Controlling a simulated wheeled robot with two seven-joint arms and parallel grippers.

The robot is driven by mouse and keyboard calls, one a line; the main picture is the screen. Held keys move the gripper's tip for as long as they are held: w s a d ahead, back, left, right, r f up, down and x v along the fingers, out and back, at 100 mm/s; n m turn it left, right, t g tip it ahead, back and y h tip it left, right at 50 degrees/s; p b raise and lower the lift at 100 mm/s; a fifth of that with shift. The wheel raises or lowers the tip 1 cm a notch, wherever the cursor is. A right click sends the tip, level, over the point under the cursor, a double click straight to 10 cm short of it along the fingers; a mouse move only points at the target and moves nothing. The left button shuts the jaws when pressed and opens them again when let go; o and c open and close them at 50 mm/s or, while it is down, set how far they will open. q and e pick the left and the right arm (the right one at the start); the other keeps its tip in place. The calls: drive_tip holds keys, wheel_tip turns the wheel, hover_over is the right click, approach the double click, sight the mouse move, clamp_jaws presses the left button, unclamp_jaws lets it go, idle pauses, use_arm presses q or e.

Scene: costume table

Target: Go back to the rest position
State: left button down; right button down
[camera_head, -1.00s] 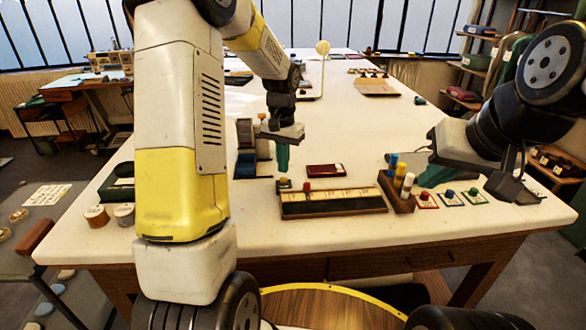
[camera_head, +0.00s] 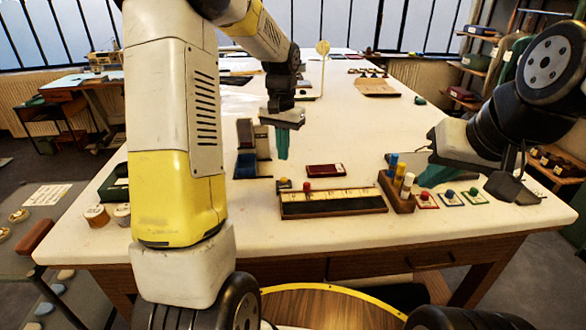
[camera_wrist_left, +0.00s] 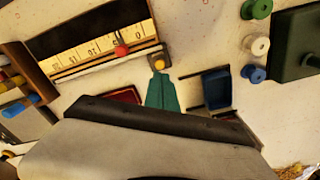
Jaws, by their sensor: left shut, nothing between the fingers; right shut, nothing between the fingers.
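My left gripper (camera_head: 283,150) hangs above the white table, behind the wooden ruler board and to the left of the dark red pad. Its green fingers are together with nothing between them; they also show in the left wrist view (camera_wrist_left: 162,92). My right gripper (camera_head: 437,176) is at the right side of the table, beside the rack of coloured sticks. Its green fingers are partly hidden by the wrist, and I see nothing held in it.
The ruler board (camera_head: 334,204) with a red knob lies near the front edge of the table (camera_head: 240,227). A wooden rack (camera_head: 396,192) holds coloured sticks. Small cards (camera_head: 450,198) lie at right. A dark red pad (camera_head: 325,171) and upright blocks (camera_head: 246,150) are near my left gripper.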

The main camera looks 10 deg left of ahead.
use_arm(q)
drive_tip(key=s+r+n+t+h, duration=0.1)
drive_tip(key=s+r+t, duration=0.2)
drive_tip(key=s+r, duration=0.85)
drive_tip(key=s+d+n+t+h, duration=0.1)
drive_tip(key=s+d+t, duration=0.1)
drive_tip(key=s, duration=1)
drive_tip(key=shift+s+r+t, duration=0.35)
drive_tip(key=shift+s+t, duration=0.05)
drive_tip(key=shift+t, duration=0.2)
drive_tip(key=shift+d, duration=0.1)
